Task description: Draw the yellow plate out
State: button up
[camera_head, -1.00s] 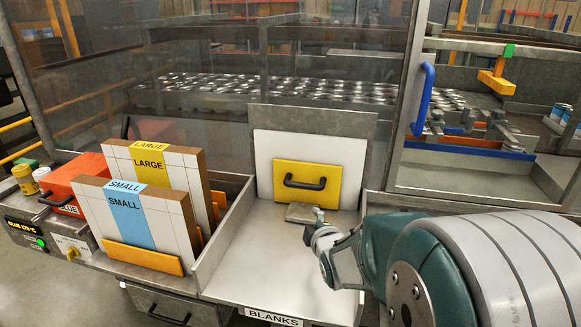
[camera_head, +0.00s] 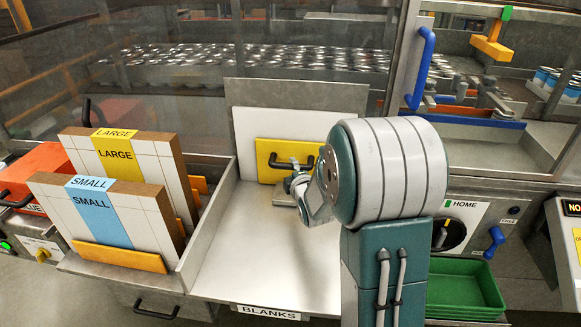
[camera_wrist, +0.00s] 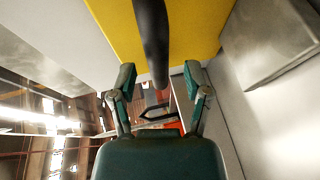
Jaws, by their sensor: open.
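The yellow plate (camera_head: 266,174) stands upright against a white panel (camera_head: 245,120) at the back of the BLANKS tray. It fills the top of the wrist view (camera_wrist: 200,28). Its black bar handle (camera_head: 280,163) sticks out toward me; in the wrist view the handle (camera_wrist: 152,35) reaches down to between my fingertips. My gripper (camera_wrist: 159,76) is open, with one finger on each side of the handle and a gap on both sides. In the head view my gripper (camera_head: 297,184) is at the handle, and my arm hides the plate's right part.
A grey metal block (camera_wrist: 270,40) lies on the tray floor (camera_head: 235,240) close to the plate. LARGE (camera_head: 140,170) and SMALL (camera_head: 110,220) boards stand left of the tray wall. A green bin (camera_head: 465,285) is at the right. The tray's front floor is clear.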

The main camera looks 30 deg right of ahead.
jog(key=shift+x, duration=1.25)
grip_shut()
jog(key=shift+s+a+f, duration=0.1)
jog(key=shift+s, duration=0.1)
